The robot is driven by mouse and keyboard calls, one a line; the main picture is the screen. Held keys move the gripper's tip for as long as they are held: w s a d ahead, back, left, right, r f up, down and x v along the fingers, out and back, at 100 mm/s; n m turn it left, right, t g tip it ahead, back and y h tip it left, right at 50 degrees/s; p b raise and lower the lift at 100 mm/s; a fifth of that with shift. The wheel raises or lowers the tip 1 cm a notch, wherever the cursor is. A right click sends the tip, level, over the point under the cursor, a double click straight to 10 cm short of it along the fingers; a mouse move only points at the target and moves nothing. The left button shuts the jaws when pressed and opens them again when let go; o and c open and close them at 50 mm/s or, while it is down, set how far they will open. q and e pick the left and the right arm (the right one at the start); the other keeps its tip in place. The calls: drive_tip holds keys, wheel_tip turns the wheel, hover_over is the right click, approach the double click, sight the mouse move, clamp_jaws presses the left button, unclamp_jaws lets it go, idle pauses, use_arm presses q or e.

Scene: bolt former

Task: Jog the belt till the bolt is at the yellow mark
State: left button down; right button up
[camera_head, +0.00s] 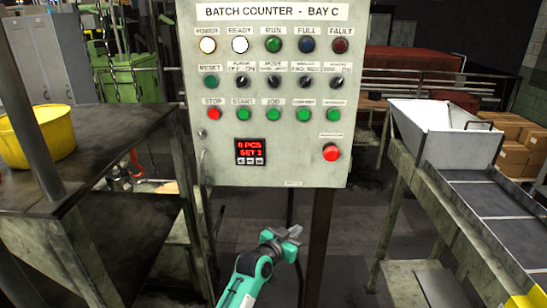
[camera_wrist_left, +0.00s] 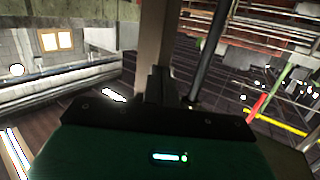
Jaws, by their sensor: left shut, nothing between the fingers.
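A pale control panel (camera_head: 310,110) headed "BATCH COUNTER - BAY C" stands upright in front of me. Its JOG button (camera_head: 273,114) is green, in the lower button row between START and another green button. The red STOP button (camera_head: 214,114) is at the left of that row. A red display (camera_head: 250,151) reads "0 PCS SET 3". The belt (camera_head: 490,205) runs along the right, below a white hopper. My right gripper is not in view.
A large red button (camera_head: 331,152) sits at the panel's lower right. A dark table (camera_head: 110,140) with a yellow bowl (camera_head: 35,136) stands at the left. The white hopper (camera_head: 440,130) is at the right. The space between table and belt frame is open, apart from the panel post (camera_head: 318,245).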

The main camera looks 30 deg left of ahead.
use_arm(q)
drive_tip(key=s+r+m+t, duration=0.1)
drive_tip(key=s+r, duration=0.3)
drive_tip(key=r, duration=0.7)
drive_tip(key=s+r+m+t+h, duration=0.1)
drive_tip(key=s+r+t, duration=0.2)
drive_tip(key=r, duration=0.9)
drive_tip(key=s+r+m+t, duration=0.1)
drive_tip(key=s+r+t, duration=0.2)
drive_tip(key=r, duration=0.9)
drive_tip(key=s+a, duration=0.1)
drive_tip(key=s, duration=0.1)
drive_tip(key=shift+s+h, duration=0.3)
drive_tip(key=shift+w+f, duration=0.1)
drive_tip(key=shift+w, duration=0.05)
drive_tip(key=b, duration=0.2)
approach(273, 114)
drive_tip(key=w+d+r, duration=0.3)
drive_tip(key=w, duration=0.1)
drive_tip(key=shift+w+a+r, duration=0.25)
drive_tip(key=shift+w+a, duration=0.05)
drive_tip(key=shift+w, duration=0.2)
